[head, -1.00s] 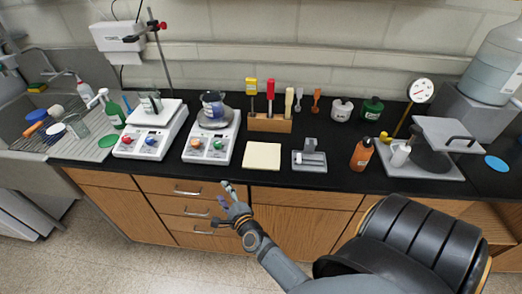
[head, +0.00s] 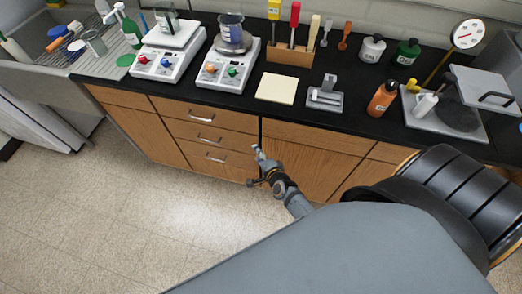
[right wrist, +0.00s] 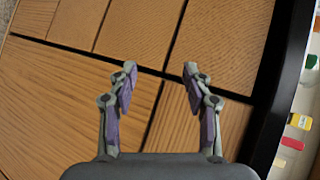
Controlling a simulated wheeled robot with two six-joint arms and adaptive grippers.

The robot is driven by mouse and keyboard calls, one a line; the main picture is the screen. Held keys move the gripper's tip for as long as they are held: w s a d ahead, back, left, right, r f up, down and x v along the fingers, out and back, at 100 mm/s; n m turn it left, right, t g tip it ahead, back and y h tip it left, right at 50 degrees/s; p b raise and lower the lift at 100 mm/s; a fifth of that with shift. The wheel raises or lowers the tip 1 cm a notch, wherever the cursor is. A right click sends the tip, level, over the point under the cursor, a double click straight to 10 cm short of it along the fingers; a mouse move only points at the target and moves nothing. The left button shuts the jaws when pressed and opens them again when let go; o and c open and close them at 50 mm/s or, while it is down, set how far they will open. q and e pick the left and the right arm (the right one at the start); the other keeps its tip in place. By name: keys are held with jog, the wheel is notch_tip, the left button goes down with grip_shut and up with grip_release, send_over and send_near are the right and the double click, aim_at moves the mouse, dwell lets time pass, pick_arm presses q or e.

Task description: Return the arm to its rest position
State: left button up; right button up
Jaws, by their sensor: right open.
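My right gripper (head: 257,166) hangs in front of the wooden cabinet, below the black counter's front edge, in the head view. In the right wrist view its two fingers (right wrist: 158,80) are apart with nothing between them, and the cabinet's wooden fronts (right wrist: 80,90) lie beyond. My right arm (head: 300,205) comes in from the lower right of the head view. My left gripper is in neither view now.
The black counter (head: 235,97) holds two hot plates (head: 168,58), (head: 229,70), a cream pad (head: 277,89), a tool block (head: 289,53) and an orange bottle (head: 382,98). Drawer handles (head: 201,120) stick out left of my gripper. The floor (head: 90,215) in front is clear.

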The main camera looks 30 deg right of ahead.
dwell(0.4)
jog(key=s+d+f+n+g, duration=0.1)
jog(key=s+f+n+g, duration=0.65)
jog(key=s+f, duration=0.95)
jog(key=s+d+f+n+g, duration=0.2)
jog(key=s+f+n, duration=0.3)
jog(key=s, duration=0.5)
jog(key=s+d+f+n+g, duration=0.2)
jog(key=s+f+n, duration=0.3)
jog(key=s, duration=0.5)
jog(key=shift+s+d+f+n, duration=0.15)
jog(key=shift+s+d+n, duration=0.15)
jog(key=shift+d, duration=0.35)
